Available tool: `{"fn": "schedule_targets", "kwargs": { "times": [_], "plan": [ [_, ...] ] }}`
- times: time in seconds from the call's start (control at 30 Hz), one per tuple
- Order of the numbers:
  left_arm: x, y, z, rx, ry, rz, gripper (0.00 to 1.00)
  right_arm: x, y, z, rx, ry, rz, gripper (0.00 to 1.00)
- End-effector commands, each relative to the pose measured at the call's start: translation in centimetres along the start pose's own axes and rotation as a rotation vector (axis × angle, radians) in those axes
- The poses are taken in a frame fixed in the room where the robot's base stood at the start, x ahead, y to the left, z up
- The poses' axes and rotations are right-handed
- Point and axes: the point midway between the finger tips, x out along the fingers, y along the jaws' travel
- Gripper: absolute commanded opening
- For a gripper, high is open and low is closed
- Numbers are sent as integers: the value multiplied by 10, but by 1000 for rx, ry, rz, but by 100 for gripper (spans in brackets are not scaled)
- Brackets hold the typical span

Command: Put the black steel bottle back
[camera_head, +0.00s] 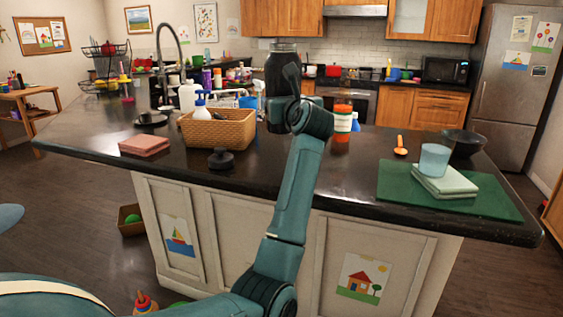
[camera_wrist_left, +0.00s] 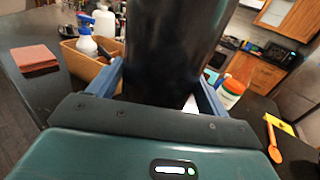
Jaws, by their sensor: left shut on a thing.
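A tall black steel bottle (camera_head: 282,68) stands upright behind the end of my left arm in the head view. It fills the top middle of the left wrist view (camera_wrist_left: 170,45). My left gripper (camera_wrist_left: 158,88) is shut on the bottle, one blue finger on each side. In the head view my wrist hides the gripper's fingers and much of the bottle's lower part. I cannot tell whether its base touches the counter. My right gripper is in neither view.
A wicker basket (camera_head: 222,139) with a spray bottle is left of the bottle. A white jar with an orange lid (camera_head: 342,122) is close on the right. A black lid (camera_head: 220,159) and pink cloths (camera_head: 144,145) lie left. A green mat (camera_head: 400,190) is at right.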

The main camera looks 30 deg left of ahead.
Motion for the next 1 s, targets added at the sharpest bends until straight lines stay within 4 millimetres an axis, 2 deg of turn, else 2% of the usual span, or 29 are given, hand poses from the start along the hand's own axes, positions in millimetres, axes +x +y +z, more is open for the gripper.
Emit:
{"fn": "schedule_targets", "kwargs": {
  "times": [0.03, 0.13, 0.4, 0.63, 0.8, 1.0],
  "plan": [
    [-2, -2, 3, -3, -9, -5, 26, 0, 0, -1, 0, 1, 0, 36],
    [-3, -4, -4, 1, -8, -8, 26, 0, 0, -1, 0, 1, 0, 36],
    [-3, -4, -47, 2, -8, -10, 26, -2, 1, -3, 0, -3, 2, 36],
    [-2, -4, -66, 1, -9, -8, 26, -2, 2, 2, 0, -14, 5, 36],
    [-2, -4, -89, 2, -8, -10, 26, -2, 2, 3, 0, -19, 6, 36],
    [-2, -4, -97, -3, -10, -9, 26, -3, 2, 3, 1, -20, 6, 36]
  ]
}}
